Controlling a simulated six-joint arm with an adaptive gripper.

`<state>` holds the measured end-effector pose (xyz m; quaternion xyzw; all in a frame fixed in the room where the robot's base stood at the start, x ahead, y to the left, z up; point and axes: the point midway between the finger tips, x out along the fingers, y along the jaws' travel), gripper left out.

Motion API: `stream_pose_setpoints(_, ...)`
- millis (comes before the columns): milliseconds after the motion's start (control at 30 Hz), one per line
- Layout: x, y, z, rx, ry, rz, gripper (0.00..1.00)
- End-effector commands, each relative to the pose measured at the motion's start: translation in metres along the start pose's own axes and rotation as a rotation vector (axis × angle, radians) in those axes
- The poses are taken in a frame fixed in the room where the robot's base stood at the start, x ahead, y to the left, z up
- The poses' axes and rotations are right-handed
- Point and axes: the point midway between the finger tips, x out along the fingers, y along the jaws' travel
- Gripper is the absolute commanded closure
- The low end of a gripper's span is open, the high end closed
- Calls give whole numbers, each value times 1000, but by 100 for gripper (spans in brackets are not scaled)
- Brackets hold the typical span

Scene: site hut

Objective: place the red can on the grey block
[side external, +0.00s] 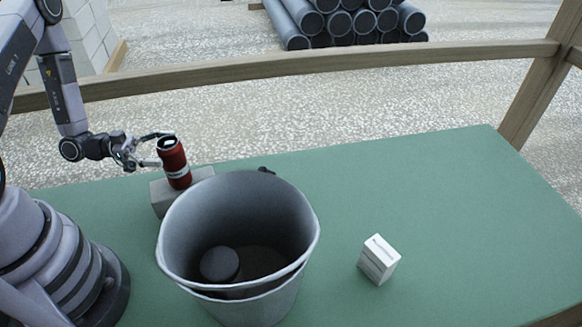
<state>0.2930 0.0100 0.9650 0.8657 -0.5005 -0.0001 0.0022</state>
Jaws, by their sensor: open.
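The red can (173,163) has a pale band near its lower end and a dark top. It stands nearly upright, leaning slightly, at the grey block (161,198), and its lower end appears to rest on the block's top. The block lies on the green table behind the bucket, which hides part of it. My gripper (160,149) comes in from the left at the can's height. Its fingers are open, on either side of the can's upper part. Whether a finger touches the can is too small to tell.
A large grey bucket (180,235) stands in front of the block, with a dark round object (220,264) inside. A small white box (379,259) is on the green table (440,200) to the right. The table's right side is mostly clear. A wooden rail (300,66) runs behind.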

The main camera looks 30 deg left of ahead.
Motion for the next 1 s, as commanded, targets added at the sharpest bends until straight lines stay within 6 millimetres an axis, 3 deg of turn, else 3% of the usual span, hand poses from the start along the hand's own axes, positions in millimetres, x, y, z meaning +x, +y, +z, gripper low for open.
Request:
stream_pose_setpoints(300,-71,-1,0,5,-2,-7,23)
stream_pose_setpoints(500,-98,0,0,4,-1,-3,23)
stream_pose_setpoints(1000,-102,-3,-2,29,-23,10,23)
